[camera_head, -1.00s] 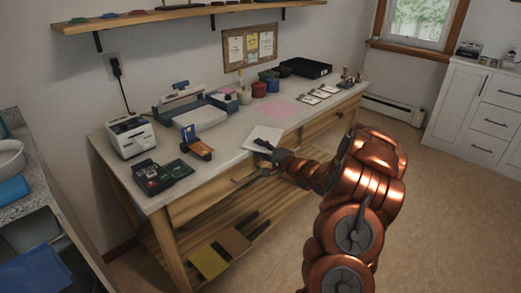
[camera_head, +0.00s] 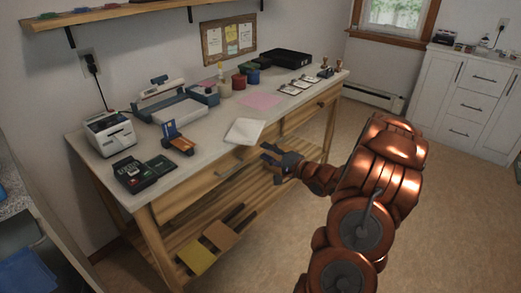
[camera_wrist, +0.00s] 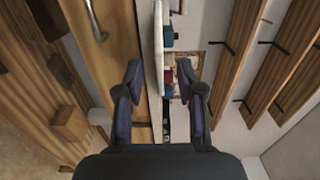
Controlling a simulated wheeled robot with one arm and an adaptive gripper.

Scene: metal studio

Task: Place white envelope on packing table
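The white envelope (camera_head: 244,131) lies on the packing table (camera_head: 208,152), close to its front edge. In the wrist view the envelope (camera_wrist: 158,42) shows nearly edge-on as a pale strip beyond the fingers. My gripper (camera_head: 268,153) is in front of the table edge, just below and right of the envelope, with a gap between them. In the wrist view my gripper's fingers (camera_wrist: 158,75) are spread apart with nothing held between them.
Open floor lies to the right.

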